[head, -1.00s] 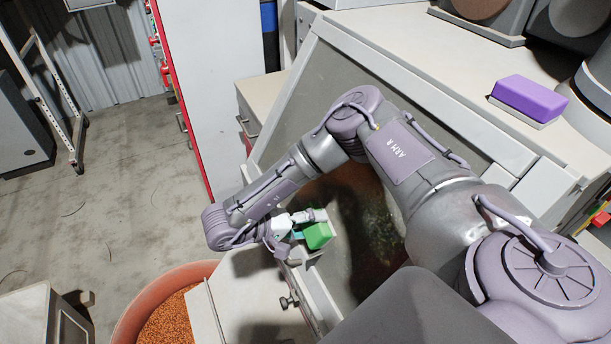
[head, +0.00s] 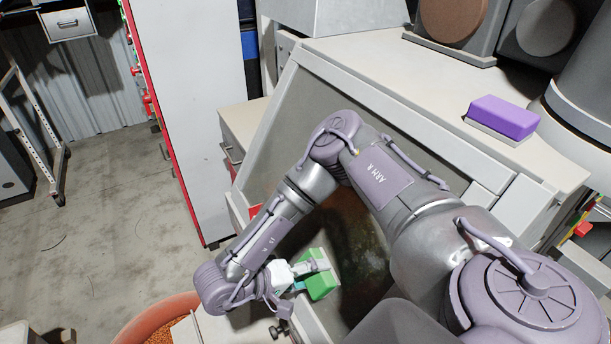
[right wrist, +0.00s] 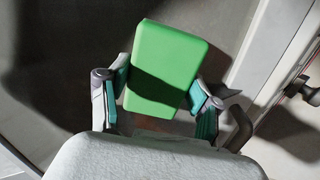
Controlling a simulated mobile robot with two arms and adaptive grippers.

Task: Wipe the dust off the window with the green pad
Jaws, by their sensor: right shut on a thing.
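The green pad (head: 322,286) is held in my right gripper (head: 309,276), close to the lower left part of the window. The right wrist view shows the pad (right wrist: 168,62) between the two teal-lined fingers of the gripper (right wrist: 160,103). The window (head: 290,115) is a sloped, greyish pane in a pale frame, and my right arm hides much of it. A darker, reddish-brown patch shows low on the pane behind the arm. I cannot tell whether the pad touches the pane. My left gripper is not in view.
A purple block (head: 504,116) lies on the pale top (head: 420,90) behind the window. An orange-red tub (head: 150,325) of small grains stands below at the left. A knob (head: 278,331) sits near the lower frame. Open floor (head: 95,220) lies at the left.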

